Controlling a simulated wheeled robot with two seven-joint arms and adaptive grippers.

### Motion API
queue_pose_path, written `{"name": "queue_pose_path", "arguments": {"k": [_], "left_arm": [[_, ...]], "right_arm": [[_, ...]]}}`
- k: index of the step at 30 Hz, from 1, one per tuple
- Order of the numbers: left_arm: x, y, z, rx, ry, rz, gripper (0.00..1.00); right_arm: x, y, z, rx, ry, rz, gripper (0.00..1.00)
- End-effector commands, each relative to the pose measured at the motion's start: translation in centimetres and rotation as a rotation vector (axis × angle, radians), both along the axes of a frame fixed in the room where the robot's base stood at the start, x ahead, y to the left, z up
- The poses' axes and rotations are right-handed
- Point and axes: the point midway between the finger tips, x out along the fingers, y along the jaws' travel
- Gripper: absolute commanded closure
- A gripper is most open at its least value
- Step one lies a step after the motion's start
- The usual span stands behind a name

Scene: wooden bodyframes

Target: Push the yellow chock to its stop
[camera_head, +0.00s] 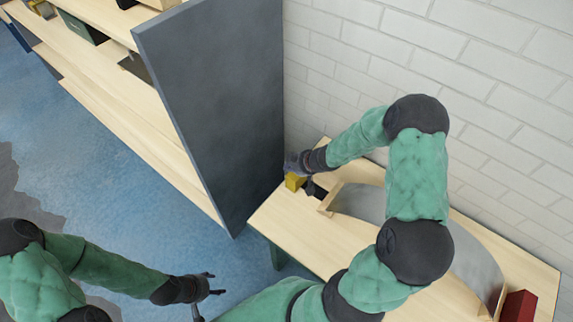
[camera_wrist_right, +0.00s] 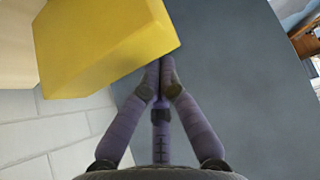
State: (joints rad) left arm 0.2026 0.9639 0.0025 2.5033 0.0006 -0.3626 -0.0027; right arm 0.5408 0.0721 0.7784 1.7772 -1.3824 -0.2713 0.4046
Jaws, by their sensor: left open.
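The yellow chock (camera_head: 294,182) sits at the far left end of the wooden bench (camera_head: 320,238). In the right wrist view the chock (camera_wrist_right: 100,45) fills the upper left. My right gripper (camera_head: 297,163) is at the chock in the head view. In its wrist view the fingertips (camera_wrist_right: 160,68) are together, beside the chock's lower right edge; I cannot tell whether they touch it. Nothing shows between the fingers. My left gripper (camera_head: 212,292) is open and empty, low and left of the bench. The chock's stop cannot be made out.
A tall dark grey panel (camera_head: 220,110) stands left of the bench, close to the chock. A curved grey sheet (camera_head: 362,203) in a wooden frame and a red block (camera_head: 518,306) are on the bench. A white brick wall (camera_head: 480,80) is behind. Blue floor (camera_head: 110,160) lies open left.

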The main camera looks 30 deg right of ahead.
Motion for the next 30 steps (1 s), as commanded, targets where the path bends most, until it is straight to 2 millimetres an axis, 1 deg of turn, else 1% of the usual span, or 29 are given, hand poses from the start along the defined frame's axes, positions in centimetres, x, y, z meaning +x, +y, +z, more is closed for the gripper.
{"name": "queue_pose_path", "arguments": {"k": [1, 6, 9, 13, 18, 30], "left_arm": [[0.0, 0.0, 0.6, 0.000, 0.000, 0.000, 0.42], [0.0, 0.0, 2.1, 0.000, 0.000, 0.000, 0.42], [0.0, 0.0, 2.9, 0.000, 0.000, 0.000, 0.42], [0.0, 0.0, 3.7, 0.000, 0.000, 0.000, 0.42], [0.0, 0.0, 4.0, 0.000, 0.000, 0.000, 0.42], [0.0, 0.0, 3.9, 0.000, 0.000, 0.000, 0.42]], "right_arm": [[-1.2, -0.6, 0.1, 0.001, 0.009, -0.008, 1.00], [-4.8, -2.0, 0.2, 0.001, 0.010, -0.010, 1.00], [-6.7, -2.8, 0.2, 0.001, 0.010, -0.010, 1.00], [-8.4, -3.5, 0.1, 0.000, 0.009, -0.007, 1.00], [-9.5, -3.8, -0.1, 0.000, 0.010, -0.006, 1.00], [-9.7, -3.7, -0.4, 0.003, 0.016, -0.006, 1.00]]}}
